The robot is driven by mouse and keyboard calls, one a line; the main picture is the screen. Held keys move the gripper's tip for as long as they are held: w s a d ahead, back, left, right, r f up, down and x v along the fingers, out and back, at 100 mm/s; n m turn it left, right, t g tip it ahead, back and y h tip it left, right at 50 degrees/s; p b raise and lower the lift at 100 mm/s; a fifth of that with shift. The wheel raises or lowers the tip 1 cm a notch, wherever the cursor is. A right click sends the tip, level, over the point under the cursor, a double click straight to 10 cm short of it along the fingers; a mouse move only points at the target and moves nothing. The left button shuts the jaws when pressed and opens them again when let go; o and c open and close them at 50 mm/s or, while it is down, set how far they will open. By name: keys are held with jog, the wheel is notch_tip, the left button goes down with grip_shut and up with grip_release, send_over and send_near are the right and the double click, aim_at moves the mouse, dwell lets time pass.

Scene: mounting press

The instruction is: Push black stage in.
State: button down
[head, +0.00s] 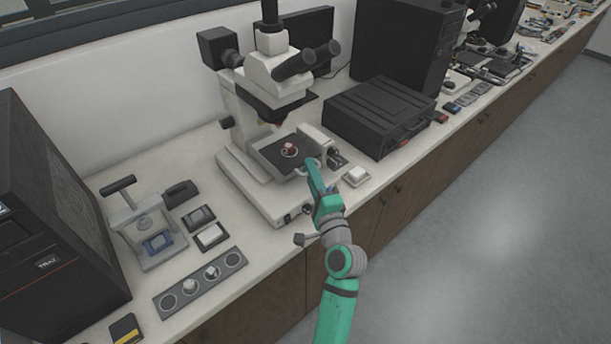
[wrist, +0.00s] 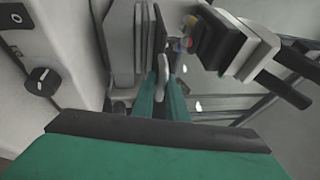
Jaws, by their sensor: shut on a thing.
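The black stage (head: 272,157) is a flat dark plate on the white microscope (head: 240,125), below its lens. A small round red and white piece (head: 289,149) sits on it. A light grey handle (head: 299,171) is at the stage's front edge. My gripper (head: 311,166) reaches in from the front right, at this handle. In the wrist view, the green fingertips of my gripper (wrist: 161,95) are closed around the pale handle (wrist: 163,68). The fingers partly hide the handle. How far the stage stands out from the microscope is hard to tell.
A black box unit (head: 378,118) stands right of the microscope, with a small white-topped dish (head: 356,175) in front. A hand press (head: 142,225) and a grey strip with round wells (head: 200,284) are left. The microscope base's front knob (wrist: 42,82) is near my gripper.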

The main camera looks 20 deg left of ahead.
jog(key=shift+w+r, duration=0.1)
jog(key=shift+r, duration=0.25)
jog(key=c, duration=2)
grip_release()
jog(key=shift+o, duration=0.8)
jog(key=shift+f, duration=0.15)
jog(key=v, duration=1.1)
jog(key=shift+a, duration=0.1)
